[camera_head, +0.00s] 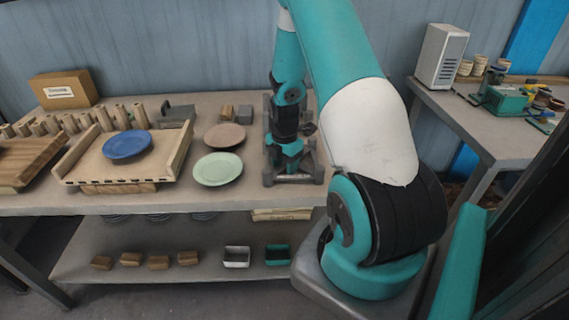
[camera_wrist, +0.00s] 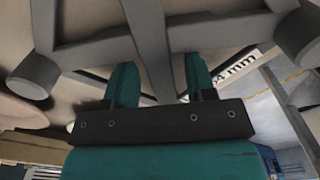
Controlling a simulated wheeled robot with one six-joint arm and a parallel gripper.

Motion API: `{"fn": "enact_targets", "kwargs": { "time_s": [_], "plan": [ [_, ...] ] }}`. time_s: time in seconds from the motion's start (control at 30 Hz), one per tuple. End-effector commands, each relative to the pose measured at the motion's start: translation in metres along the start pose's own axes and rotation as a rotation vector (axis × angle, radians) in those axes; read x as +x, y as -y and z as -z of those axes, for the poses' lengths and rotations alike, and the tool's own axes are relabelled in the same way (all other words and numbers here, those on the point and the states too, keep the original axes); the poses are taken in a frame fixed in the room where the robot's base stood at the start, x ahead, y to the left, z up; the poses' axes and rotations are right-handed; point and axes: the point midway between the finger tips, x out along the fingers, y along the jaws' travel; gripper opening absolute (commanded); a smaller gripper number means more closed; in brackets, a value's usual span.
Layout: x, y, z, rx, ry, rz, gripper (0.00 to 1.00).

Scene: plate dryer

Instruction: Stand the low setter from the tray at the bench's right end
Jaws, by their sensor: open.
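A dark grey setter with spokes and short round feet (camera_head: 293,179) stands at the right end of the bench (camera_head: 240,196). In the wrist view its grey spokes (camera_wrist: 95,52) fill the upper part. My gripper (camera_head: 286,150) reaches down among its uprights. In the wrist view my gripper (camera_wrist: 160,88) is open, with one spoke passing between the two teal fingers. I cannot tell whether the fingers touch it. A wooden tray (camera_head: 182,152) with raised sides is on the left of the bench and carries a blue plate (camera_head: 127,144).
A brown plate (camera_head: 224,137) and a pale green plate (camera_head: 218,169) lie between tray and setter. A cardboard box (camera_head: 64,90) and wooden pegs stand at the back left. Bins and blocks sit on the lower shelf (camera_head: 200,262). A side table (camera_head: 455,115) is at right.

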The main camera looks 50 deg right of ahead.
Motion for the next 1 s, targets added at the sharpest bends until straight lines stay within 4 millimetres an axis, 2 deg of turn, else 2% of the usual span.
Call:
{"fn": "enact_targets", "kwargs": {
  "time_s": [0.17, 0.4, 0.6, 0.87, 0.93, 1.0],
  "plan": [
    [-0.022, -0.001, -0.001, 0.0, 0.003, -0.005, 0.5],
    [-0.075, -0.001, -0.001, 0.0, 0.003, -0.006, 0.5],
    [-0.109, -0.001, 0.0, 0.0, 0.002, -0.003, 0.5],
    [-0.123, 0.0, 0.001, 0.001, 0.0, -0.001, 0.5],
    [-0.126, -0.002, 0.008, 0.01, -0.004, -0.006, 0.5],
    [-0.136, -0.007, 0.028, 0.042, -0.013, -0.021, 0.5]
  ]
}}
